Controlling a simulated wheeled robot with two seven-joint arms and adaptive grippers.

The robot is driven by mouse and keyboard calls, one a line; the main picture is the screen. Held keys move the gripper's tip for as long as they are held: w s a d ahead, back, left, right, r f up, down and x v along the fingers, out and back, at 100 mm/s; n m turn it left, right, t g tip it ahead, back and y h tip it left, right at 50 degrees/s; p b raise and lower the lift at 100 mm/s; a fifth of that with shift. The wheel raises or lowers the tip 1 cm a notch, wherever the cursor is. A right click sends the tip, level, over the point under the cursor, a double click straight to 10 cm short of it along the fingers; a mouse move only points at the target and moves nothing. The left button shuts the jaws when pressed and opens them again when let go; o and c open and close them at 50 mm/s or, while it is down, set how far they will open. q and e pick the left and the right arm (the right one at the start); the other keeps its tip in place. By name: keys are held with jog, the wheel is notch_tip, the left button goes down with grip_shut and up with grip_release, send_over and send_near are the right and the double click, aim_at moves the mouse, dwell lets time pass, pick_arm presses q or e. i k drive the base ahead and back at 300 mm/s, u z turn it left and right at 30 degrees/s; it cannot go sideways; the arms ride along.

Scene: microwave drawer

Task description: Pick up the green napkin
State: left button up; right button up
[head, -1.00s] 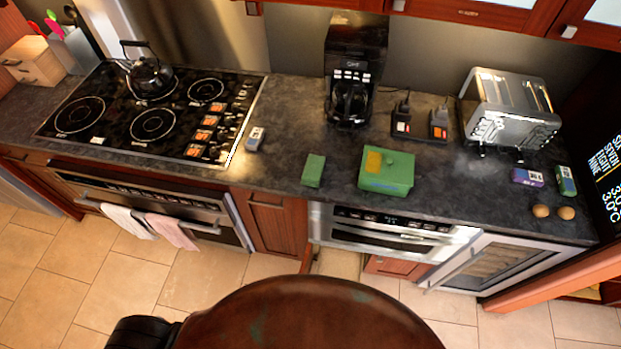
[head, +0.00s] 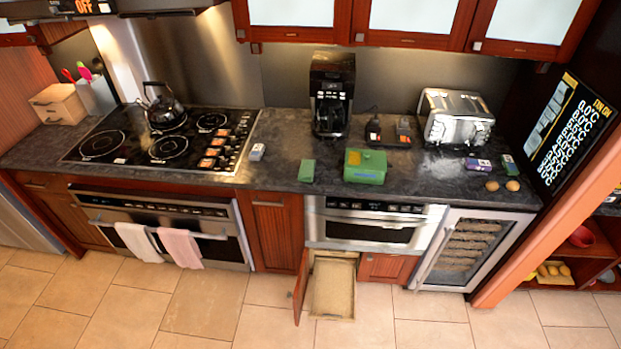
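A small green folded-looking item (head: 306,171), which looks like the green napkin, lies on the dark countertop near its front edge, between the stove and a green box. The green box (head: 365,175) with a yellow patch on top stands just to its right, apart from it. Neither of my grippers shows in the head view, so their state is hidden.
Below the microwave drawer (head: 370,232), a cabinet door (head: 301,285) hangs open beside a pale tray (head: 333,288). The floor in front is clear.

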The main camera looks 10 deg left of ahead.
aim_at(307, 169)
jog(key=z, duration=0.45)
jog(key=i, duration=0.5)
jog(key=z, duration=0.4)
